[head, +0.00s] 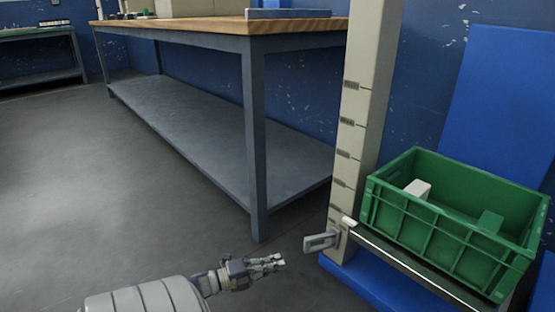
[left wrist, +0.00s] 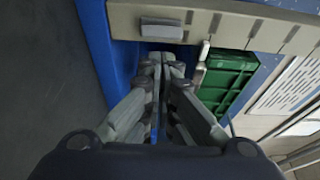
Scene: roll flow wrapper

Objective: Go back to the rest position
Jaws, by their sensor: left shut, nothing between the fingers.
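My left gripper (head: 277,262) is low in the middle of the head view, its arm coming in from the bottom left. Its fingers are together with nothing between them. It is over the floor, left of a beige post (head: 365,110) and apart from it. In the left wrist view the gripper's fingers (left wrist: 163,65) point toward the beige machine part (left wrist: 220,22) and its blue base (left wrist: 97,40). My right gripper is in neither view.
A green crate (head: 440,226) holding a few pieces sits on a shelf at the right; it also shows in the left wrist view (left wrist: 225,82). A grey lever (head: 320,242) sticks out beside the post. A workbench (head: 258,130) stands behind. The floor (head: 100,180) at left is clear.

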